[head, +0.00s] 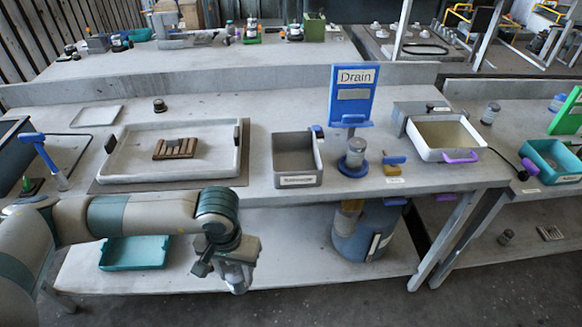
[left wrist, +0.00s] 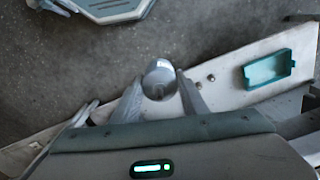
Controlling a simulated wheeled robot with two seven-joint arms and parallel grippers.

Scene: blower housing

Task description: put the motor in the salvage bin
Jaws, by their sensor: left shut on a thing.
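My left gripper (head: 238,270) hangs low in front of the bench in the head view, pointing down. It is shut on a silver-grey cylinder, the motor (left wrist: 160,76), which sits between the two fingers in the left wrist view. In the head view the motor is mostly hidden by the gripper. A grey open bin (head: 315,178) with a white front label stands on the bench, up and right of the gripper. It looks empty; its label is too small to read, so I cannot confirm it is the salvage bin. My right gripper is not in view.
A white tray (head: 120,178) with a brown ribbed part (head: 175,149) lies left of the grey bin. A teal tray (head: 135,253) and blue drum (head: 362,235) are below.

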